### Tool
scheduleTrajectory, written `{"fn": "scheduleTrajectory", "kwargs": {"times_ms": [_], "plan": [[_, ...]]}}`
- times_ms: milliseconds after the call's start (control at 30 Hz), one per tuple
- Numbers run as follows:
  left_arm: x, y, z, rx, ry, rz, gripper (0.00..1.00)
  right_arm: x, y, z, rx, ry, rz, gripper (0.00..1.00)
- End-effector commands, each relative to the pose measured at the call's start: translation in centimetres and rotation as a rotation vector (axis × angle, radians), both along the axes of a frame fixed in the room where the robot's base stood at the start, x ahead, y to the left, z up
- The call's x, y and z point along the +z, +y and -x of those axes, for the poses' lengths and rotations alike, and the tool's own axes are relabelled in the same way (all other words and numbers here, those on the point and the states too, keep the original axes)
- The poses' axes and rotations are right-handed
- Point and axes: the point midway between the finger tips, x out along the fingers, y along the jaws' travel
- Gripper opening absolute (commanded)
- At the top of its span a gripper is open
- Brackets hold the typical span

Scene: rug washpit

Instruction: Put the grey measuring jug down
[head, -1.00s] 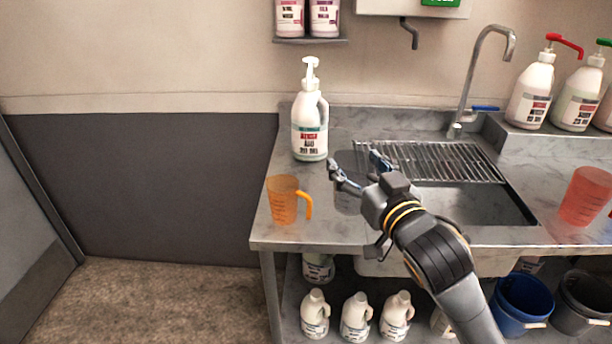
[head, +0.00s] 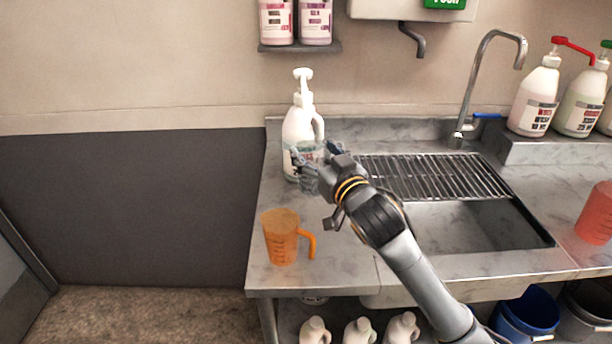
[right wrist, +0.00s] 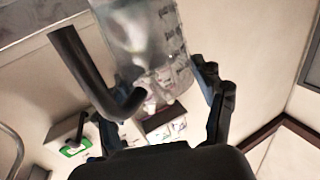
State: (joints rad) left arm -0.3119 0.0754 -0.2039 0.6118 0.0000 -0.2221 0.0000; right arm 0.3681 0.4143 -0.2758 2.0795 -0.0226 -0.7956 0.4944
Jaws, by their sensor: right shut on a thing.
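My right gripper (head: 316,160) is shut on the grey measuring jug (right wrist: 150,42), a see-through jug with markings and a dark hooked handle. In the right wrist view the jug sits between the two fingers. In the head view the gripper is at the back left of the counter, in front of the white pump bottle (head: 298,125). There the jug is hard to make out against the bottle, and I cannot tell whether its base touches the counter (head: 340,262). My left gripper is out of view.
An orange jug (head: 281,238) stands at the counter's front left. A sink (head: 450,228) with a wire rack (head: 430,178) and tap (head: 485,75) lies to the right. A red jug (head: 597,214) stands at the right edge. Counter between the orange jug and sink is clear.

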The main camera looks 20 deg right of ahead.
Motion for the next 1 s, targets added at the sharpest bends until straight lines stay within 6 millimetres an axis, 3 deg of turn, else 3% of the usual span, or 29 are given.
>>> {"fn": "scheduleTrajectory", "kwargs": {"times_ms": [200,500,700,1000], "plan": [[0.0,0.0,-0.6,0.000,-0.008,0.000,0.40,-4.0,0.2,-3.5,-0.001,0.003,-0.001,0.30],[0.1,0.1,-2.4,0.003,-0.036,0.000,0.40,-6.5,0.3,-5.4,0.000,0.002,0.000,0.30],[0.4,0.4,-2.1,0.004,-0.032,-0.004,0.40,-8.9,0.3,-5.3,0.000,0.001,0.000,0.30],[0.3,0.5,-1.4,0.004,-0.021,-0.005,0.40,-9.2,0.3,-5.2,0.000,0.000,-0.001,0.30]]}}
